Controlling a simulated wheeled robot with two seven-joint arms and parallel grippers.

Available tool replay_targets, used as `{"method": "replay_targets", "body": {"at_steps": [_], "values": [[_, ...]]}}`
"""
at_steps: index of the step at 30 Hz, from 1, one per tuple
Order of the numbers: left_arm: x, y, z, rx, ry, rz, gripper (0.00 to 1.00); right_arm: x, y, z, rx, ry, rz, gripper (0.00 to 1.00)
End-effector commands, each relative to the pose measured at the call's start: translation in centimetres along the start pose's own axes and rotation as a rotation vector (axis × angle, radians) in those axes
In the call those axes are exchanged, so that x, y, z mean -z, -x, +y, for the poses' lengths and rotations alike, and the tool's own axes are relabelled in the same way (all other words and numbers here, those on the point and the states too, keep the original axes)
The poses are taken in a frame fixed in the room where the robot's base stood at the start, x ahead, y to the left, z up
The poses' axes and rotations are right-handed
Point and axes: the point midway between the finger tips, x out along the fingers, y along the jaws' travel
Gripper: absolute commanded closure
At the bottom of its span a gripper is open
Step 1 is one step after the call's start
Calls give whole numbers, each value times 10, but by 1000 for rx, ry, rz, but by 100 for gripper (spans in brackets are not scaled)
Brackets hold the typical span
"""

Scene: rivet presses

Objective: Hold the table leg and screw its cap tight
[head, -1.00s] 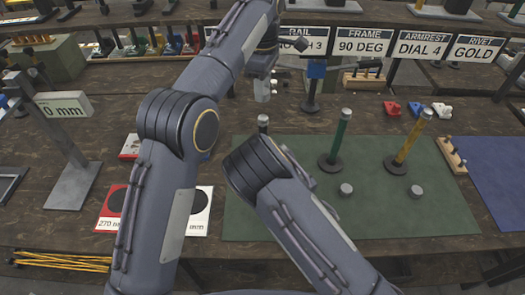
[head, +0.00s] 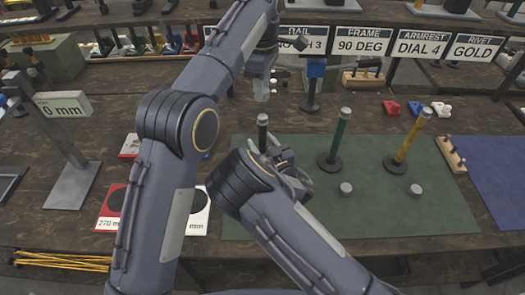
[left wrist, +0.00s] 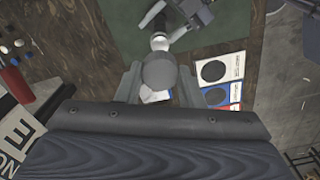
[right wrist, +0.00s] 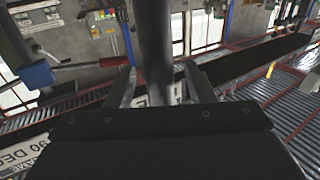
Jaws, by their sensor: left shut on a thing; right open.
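A black table leg (head: 262,133) with a grey top stands upright at the mat's left side. My right gripper (head: 263,147) is low at this leg, open. In the right wrist view the dark post (right wrist: 155,45) rises between its spread fingers. Any contact with them is unclear. My left gripper (head: 262,90) is above and behind the leg, partly hidden by its wrist. In the left wrist view it is shut on a round grey cap (left wrist: 160,70), apart from the leg's pale top (left wrist: 159,42) beyond it. The leg's base is hidden behind my right arm.
A green leg (head: 339,138) and a yellow leg (head: 411,140) stand on the green mat (head: 295,222). Two grey caps (head: 346,189) (head: 416,191) lie in front of them. A sign stand (head: 72,180) is at left.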

Motion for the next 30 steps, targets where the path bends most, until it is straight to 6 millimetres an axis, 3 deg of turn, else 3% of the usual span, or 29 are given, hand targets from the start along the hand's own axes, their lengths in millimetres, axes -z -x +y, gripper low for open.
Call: {"method": "replay_targets", "body": {"at_steps": [2, 14, 20, 30], "values": [[0, 0, 0, 0, 0, 0, 87, 0, 0, 0, 0, 0, 0, 51], [0, 0, 0, 0, 0, 0, 87, 0, 0, 0, 0, 0, 0, 100], [0, -2, 0, 1, 0, 0, 87, 0, 0, 0, 1, 0, 0, 100], [-1, -46, -1, 2, 0, 1, 87, 0, 0, 0, 1, 0, 0, 100]]}}
